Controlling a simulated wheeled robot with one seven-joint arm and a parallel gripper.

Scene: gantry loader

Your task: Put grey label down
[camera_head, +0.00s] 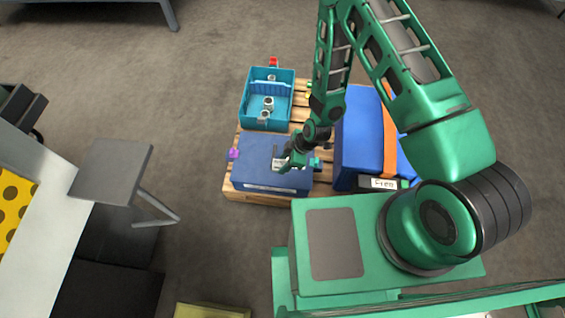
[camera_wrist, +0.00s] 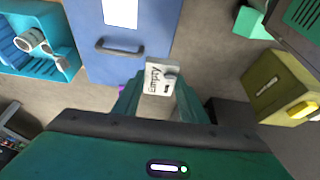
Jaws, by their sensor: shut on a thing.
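My gripper (camera_wrist: 158,98) is shut on the grey label (camera_wrist: 160,78), a small pale card with dark lettering. The label sticks out past the fingertips in the wrist view. In the head view my gripper (camera_head: 298,158) is above the closed blue box (camera_head: 253,163), near its right side. I cannot tell the gap between the label and the box. The wrist view shows the blue box (camera_wrist: 90,60) with a dark handle and a white patch on it.
An open teal crate (camera_head: 247,112) with several small white-grey parts stands behind the box. A larger blue case (camera_head: 358,145) with an orange strap is to the right. All rest on a wooden pallet (camera_head: 231,190). A grey side table (camera_head: 112,170) stands left; floor between is clear.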

